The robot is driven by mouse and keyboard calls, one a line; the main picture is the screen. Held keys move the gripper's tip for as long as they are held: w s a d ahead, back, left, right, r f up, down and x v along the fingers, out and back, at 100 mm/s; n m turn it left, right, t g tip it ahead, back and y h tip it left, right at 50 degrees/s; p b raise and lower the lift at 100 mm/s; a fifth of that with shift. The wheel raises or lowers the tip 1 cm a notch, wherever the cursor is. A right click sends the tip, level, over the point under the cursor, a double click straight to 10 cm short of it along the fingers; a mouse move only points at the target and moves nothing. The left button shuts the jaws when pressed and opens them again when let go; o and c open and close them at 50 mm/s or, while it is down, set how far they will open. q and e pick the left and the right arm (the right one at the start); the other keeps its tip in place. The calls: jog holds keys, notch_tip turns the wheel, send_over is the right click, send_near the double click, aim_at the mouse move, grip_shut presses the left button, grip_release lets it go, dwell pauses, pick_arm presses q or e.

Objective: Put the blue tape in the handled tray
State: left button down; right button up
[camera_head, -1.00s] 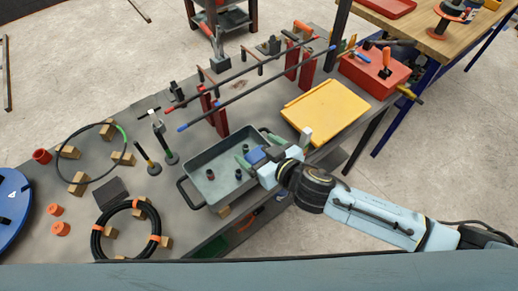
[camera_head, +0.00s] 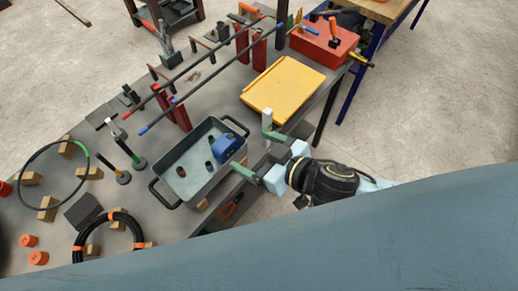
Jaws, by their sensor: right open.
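The handled tray (camera_head: 178,163) is a grey rectangular tray with a dark handle at each end, standing on the workbench. The blue tape (camera_head: 227,148) lies inside the tray, against its right side. My right gripper (camera_head: 256,154) is open and empty, with its green-tipped fingers spread just outside the tray's right rim, apart from the tape. My left gripper is not in view.
Small dark cylinders (camera_head: 181,172) also sit in the tray. Left of it stand two upright black tools (camera_head: 131,155). A yellow tray (camera_head: 283,88) lies behind, near a red toolbox (camera_head: 324,45). Long bars (camera_head: 205,85) on red supports run behind the tray. Orange-handled pliers (camera_head: 231,208) are below right.

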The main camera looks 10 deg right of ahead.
jog(key=shift+s+d+r, duration=0.1)
jog(key=shift+s+d, duration=0.1)
jog(key=w+d+f+h, duration=0.2)
jog(key=d+f, duration=0.1)
jog(key=f, duration=0.3)
jog(key=w+d+f+h, duration=0.1)
jog(key=w+d+f, duration=0.15)
jog(key=f, duration=0.35)
jog(key=s+d+f+m+g+h, duration=0.15)
jog(key=d+f, duration=0.25)
jog(key=f, duration=0.4)
jog(key=s+d+f+m+g+h, duration=0.1)
jog(key=s+d+f+g+h, duration=0.2)
jog(key=f, duration=0.5)
jog(key=s+d+f+m+g, duration=0.1)
jog(key=s+d+f, duration=0.4)
jog(key=s+f, duration=0.45)
jog(key=s+f+g, duration=0.2)
jog(key=s+f, duration=0.1)
jog(key=s, duration=0.7)
jog(key=s+f+m+g, duration=0.1)
jog(key=s+f, duration=0.3)
jog(key=s, duration=0.6)
jog(key=shift+s+a+g, duration=0.25)
jog(key=shift+a+g, duration=0.05)
jog(key=shift+g, duration=0.35)
jog(key=shift+f, duration=0.2)
